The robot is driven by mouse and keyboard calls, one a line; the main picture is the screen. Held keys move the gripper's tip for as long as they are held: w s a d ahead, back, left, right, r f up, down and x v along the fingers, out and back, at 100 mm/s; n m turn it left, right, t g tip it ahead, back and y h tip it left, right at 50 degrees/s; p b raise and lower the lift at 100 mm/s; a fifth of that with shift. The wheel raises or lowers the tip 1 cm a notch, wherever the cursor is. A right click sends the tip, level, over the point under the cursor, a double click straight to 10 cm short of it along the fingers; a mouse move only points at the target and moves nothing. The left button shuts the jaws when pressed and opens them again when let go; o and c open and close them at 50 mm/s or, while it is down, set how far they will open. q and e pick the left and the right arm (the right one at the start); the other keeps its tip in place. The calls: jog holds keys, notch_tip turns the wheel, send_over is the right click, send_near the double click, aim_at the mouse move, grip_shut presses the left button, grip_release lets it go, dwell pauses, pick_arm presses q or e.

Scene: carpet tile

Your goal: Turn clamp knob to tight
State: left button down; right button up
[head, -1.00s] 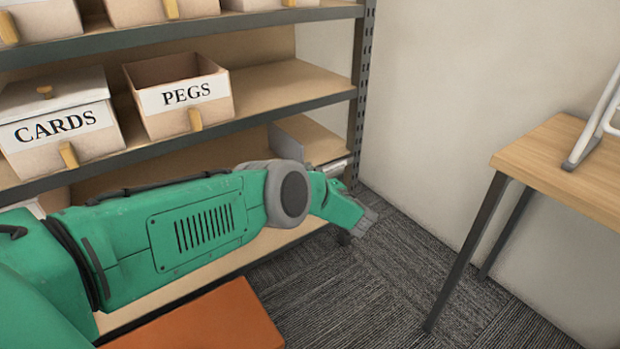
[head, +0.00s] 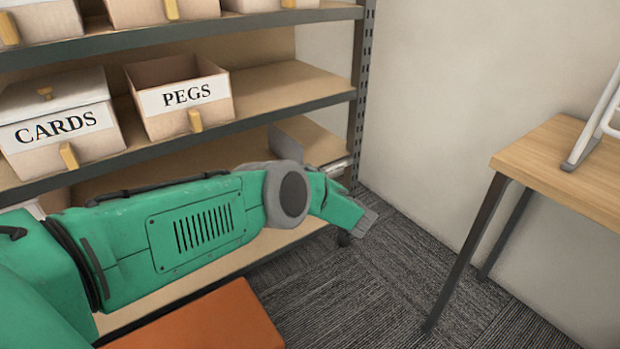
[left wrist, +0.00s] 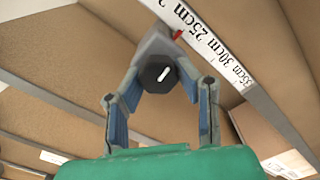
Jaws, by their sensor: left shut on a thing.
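The clamp knob (left wrist: 160,76) shows in the left wrist view as a dark, faceted knob with a short white mark, slightly tilted from vertical. It sits on a grey clamp body (left wrist: 155,45) beside a white scale strip (left wrist: 205,43). A small red pointer (left wrist: 178,34) lies at the strip's edge. My left gripper (left wrist: 160,74) has its blue-padded fingers on both sides of the knob and is shut on it. In the head view my left gripper (head: 345,208) reaches down to the shelf's right end; its fingertips and the knob are hidden there. My right gripper is out of view.
The shelf rack (head: 280,92) holds a CARDS box (head: 60,137) and a PEGS box (head: 187,120) above my arm. A rack post (head: 357,95) stands close to my gripper. A wooden table (head: 565,165) is at the right, with open carpet (head: 390,270) between.

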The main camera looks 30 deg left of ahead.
pick_arm(q)
jog(key=shift+s+d+f, duration=0.15)
jog(key=shift+f, duration=0.3)
jog(key=c, duration=1.2)
grip_release()
jog(key=shift+r, duration=0.1)
jog(key=shift+r, duration=0.1)
jog(key=v, duration=1.2)
